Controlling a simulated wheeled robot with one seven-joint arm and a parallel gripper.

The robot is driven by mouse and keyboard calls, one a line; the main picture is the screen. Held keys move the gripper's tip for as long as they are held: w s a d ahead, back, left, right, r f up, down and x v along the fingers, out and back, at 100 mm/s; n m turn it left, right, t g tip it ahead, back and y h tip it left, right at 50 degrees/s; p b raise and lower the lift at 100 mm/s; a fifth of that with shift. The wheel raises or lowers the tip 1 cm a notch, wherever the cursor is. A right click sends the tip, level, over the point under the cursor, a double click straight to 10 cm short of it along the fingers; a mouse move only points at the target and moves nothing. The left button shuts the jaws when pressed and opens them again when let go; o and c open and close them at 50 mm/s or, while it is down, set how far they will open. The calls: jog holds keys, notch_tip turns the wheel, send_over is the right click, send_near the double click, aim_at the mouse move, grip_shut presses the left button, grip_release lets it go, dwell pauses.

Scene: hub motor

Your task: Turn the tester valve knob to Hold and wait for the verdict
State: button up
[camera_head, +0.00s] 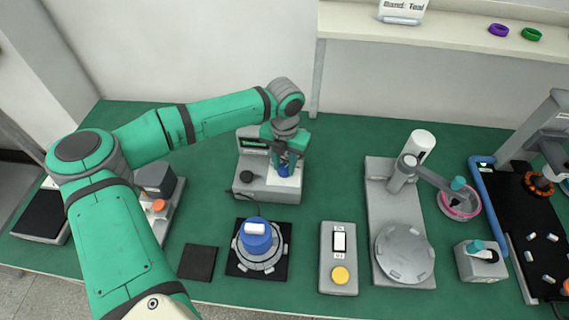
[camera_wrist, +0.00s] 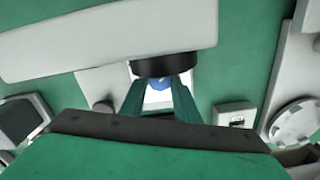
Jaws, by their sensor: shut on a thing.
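The tester (camera_head: 252,187) is a grey unit at the back of the green bench, with a small dark screen (camera_head: 255,144) whose green text is too small to read. A dark round button (camera_head: 246,177) is on its left front. The blue valve knob (camera_head: 284,170) is over the white plate on its right side. My gripper (camera_head: 284,160) points down from above and is shut on this knob. In the wrist view the teal fingers (camera_wrist: 160,88) stand on either side of the blue knob (camera_wrist: 158,84). The knob's pointer and markings are hidden.
The hub motor (camera_head: 257,260) with a blue cap sits on a black mat in front of the tester. A grey box with a yellow button (camera_head: 340,276) stands to its right. A grey stand with a round plate (camera_head: 404,252) is farther right. A shelf (camera_head: 440,35) runs behind.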

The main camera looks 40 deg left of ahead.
aim_at(284, 168)
jog(key=shift+m, duration=0.6)
jog(key=shift+w, duration=0.1)
jog(key=o, duration=0.8)
notch_tip(284, 168, up, 11)
jog(key=shift+f, duration=0.1)
dwell(0.3)
